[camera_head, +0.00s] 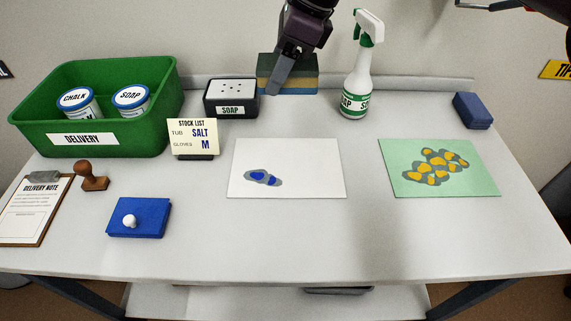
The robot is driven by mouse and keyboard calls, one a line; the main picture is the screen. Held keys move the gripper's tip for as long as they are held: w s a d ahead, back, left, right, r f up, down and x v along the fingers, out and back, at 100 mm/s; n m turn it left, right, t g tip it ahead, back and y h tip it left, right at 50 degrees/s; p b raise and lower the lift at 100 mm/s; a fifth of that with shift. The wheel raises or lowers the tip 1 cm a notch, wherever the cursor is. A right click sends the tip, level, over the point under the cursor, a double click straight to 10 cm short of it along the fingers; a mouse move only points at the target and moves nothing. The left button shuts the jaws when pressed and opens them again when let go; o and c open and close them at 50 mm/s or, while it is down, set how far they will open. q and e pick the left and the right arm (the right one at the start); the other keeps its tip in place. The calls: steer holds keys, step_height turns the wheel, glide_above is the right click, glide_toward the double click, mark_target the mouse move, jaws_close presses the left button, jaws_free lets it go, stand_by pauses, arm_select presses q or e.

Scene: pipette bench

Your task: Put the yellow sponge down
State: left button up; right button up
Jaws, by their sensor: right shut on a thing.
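The yellow sponge (306,80) is at the back edge of the bench, between the soap box and the spray bottle. It shows a dark green layer above a yellow band, with a bluish strip below. My right gripper (281,84) comes down from the top, in front of the sponge, and is shut on it. The fingers hide part of the sponge. I cannot tell whether its underside touches anything. My left gripper is not in view.
The dark soap box (231,98) is left of the sponge and the spray bottle (357,85) right. A white sheet with blue blots (315,160), a green sheet with yellow blots (480,180) and a blue block (472,110) lie around. The front middle is clear.

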steer(key=b, duration=0.3)
glide_above(273, 165)
steer(key=d, duration=0.2)
steer(key=f, duration=1.5)
steer(key=shift+a, duration=0.2)
step_height(273, 165, down, 4)
steer(key=shift+f, duration=0.2)
steer(key=shift+w+f, duration=0.1)
steer(key=shift+f, duration=0.2)
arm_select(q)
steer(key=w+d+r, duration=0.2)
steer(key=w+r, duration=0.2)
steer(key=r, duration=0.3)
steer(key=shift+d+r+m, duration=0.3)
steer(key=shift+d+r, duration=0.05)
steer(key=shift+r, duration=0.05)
arm_select(e)
steer(key=shift+f, duration=0.1)
steer(key=o, duration=0.8)
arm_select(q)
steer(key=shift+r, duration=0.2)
arm_select(e)
steer(key=shift+o, duration=1.2)
